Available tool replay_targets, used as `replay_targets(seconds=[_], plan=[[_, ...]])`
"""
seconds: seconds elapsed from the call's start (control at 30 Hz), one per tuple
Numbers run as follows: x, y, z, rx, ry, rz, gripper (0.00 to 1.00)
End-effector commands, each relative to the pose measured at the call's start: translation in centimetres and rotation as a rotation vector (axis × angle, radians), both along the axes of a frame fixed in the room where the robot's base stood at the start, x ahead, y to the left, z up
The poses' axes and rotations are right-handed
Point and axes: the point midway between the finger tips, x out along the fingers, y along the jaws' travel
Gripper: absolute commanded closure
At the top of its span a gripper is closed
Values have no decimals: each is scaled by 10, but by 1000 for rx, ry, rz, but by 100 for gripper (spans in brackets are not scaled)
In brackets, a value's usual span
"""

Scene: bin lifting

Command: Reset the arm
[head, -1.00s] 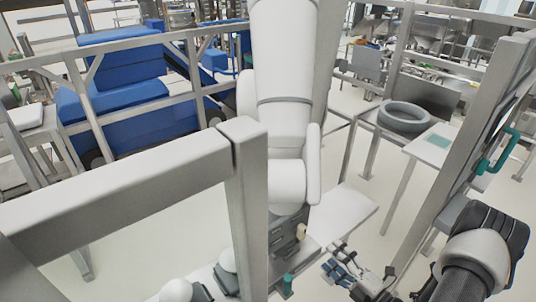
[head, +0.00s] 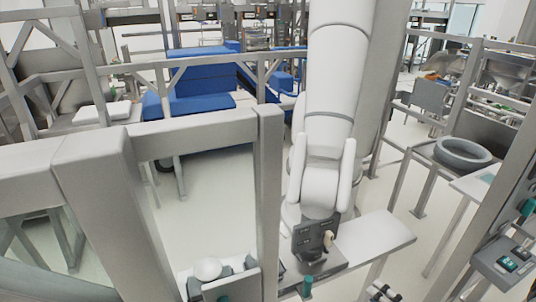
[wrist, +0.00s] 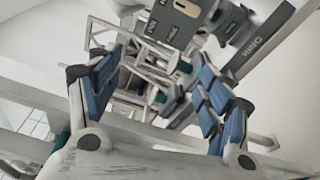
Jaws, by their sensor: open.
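In the wrist view my gripper (wrist: 160,65) is open, its two fingers with blue pads spread wide apart. Nothing is held between the fingers; frames and a grey unit lie beyond them. In the head view only a small part of my gripper (head: 383,292) shows at the bottom edge, right of centre. No bin can be made out with certainty.
A thick grey frame (head: 200,135) stands close in front at the left and centre. A large white jointed column (head: 335,90) hangs over a white bench (head: 375,238). Blue machinery (head: 205,85) and a grey ring (head: 462,152) stand behind. Pale floor is open between the frames.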

Motion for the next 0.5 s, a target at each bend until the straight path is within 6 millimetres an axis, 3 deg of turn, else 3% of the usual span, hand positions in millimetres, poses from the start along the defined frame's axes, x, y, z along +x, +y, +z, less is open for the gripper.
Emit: replay_targets(seconds=[0.27, 0.37, 0.5], plan=[[0, 63, 55, -319, -153, 334, 28], [-10, 97, 79, -491, -255, 517, 28], [-38, 144, 109, -772, -454, 820, 28]])
